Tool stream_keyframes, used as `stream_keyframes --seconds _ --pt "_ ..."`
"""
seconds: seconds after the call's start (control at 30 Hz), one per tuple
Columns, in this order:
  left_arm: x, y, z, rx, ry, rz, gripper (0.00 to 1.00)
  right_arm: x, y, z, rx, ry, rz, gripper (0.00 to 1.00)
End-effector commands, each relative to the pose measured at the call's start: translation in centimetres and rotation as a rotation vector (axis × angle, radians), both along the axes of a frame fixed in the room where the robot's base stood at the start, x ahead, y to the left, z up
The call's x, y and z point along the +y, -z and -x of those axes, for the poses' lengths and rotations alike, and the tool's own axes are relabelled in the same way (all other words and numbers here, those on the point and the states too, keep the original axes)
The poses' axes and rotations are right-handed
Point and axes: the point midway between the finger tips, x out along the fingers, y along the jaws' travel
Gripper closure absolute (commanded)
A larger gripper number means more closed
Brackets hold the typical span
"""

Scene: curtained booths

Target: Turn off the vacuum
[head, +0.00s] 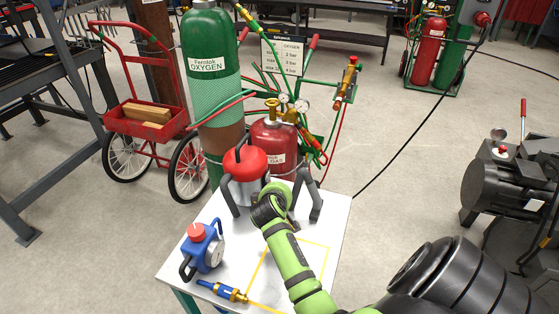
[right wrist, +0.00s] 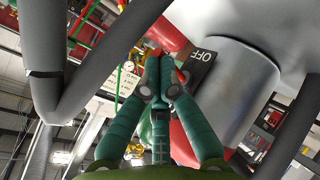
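The vacuum (head: 247,162) stands on the small white table (head: 190,283). It has a red top, a grey body and grey tubes at its sides. Its grey body fills the upper right of the right wrist view (right wrist: 242,85), with a dark plate marked OFF (right wrist: 203,62) and a small red part beside it. My right arm reaches up to the vacuum's near side in the head view, where its fingers are hidden. In the right wrist view my right gripper (right wrist: 159,75) has its fingers together, tips close to the OFF plate; contact is unclear. My left gripper is out of view.
A blue device with a red knob and gauge (head: 204,247) and a blue-brass fitting (head: 222,290) lie on the table's left and front. Behind stand a green oxygen cylinder (head: 212,95), a red gas cylinder (head: 275,150) and a red cart (head: 147,117). A black cable crosses the floor.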

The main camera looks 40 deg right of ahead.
Motion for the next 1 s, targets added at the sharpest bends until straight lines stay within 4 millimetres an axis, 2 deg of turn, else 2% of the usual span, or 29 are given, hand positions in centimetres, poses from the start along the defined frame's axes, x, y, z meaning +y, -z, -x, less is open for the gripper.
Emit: stream_keyframes --seconds 0.33,0.57,1.0 --pt "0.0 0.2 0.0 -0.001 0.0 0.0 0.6 -0.1 0.8 0.2 -0.128 0.0 -0.066 1.0" --pt "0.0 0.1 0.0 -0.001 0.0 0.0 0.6 -0.1 0.6 0.1 -0.123 0.0 -0.064 1.0" --pt "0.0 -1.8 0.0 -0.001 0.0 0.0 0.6 -0.1 -1.0 0.1 -0.122 -0.001 -0.063 1.0"
